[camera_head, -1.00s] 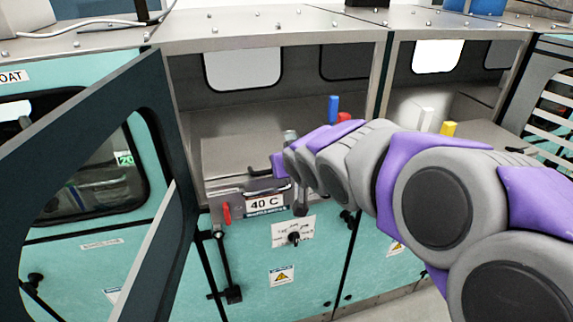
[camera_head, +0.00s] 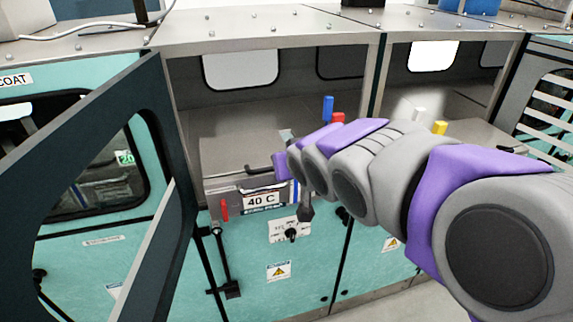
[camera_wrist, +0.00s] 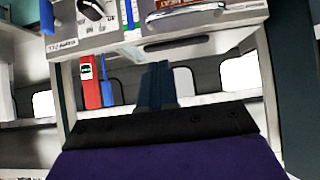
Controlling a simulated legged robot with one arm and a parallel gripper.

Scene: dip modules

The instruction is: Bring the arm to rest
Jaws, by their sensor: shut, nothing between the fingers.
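My arm reaches in from the right in the head view, with grey and purple links. Its end is in front of the grey box with the "40 C" label (camera_head: 262,201), inside the open bay. The gripper's fingers are largely hidden by the arm there. In the wrist view my gripper (camera_wrist: 156,85) shows as two dark fingers side by side, shut and empty. The purple and black wrist housing fills the bottom of that view. I cannot tell whether the fingers touch anything.
An open dark door (camera_head: 112,170) stands to the left of the bay. Blue (camera_head: 328,108), red and yellow (camera_head: 439,128) handles stand behind the arm. A red handle (camera_wrist: 90,84) and a blue one show in the wrist view. Teal cabinet fronts (camera_head: 255,262) lie below.

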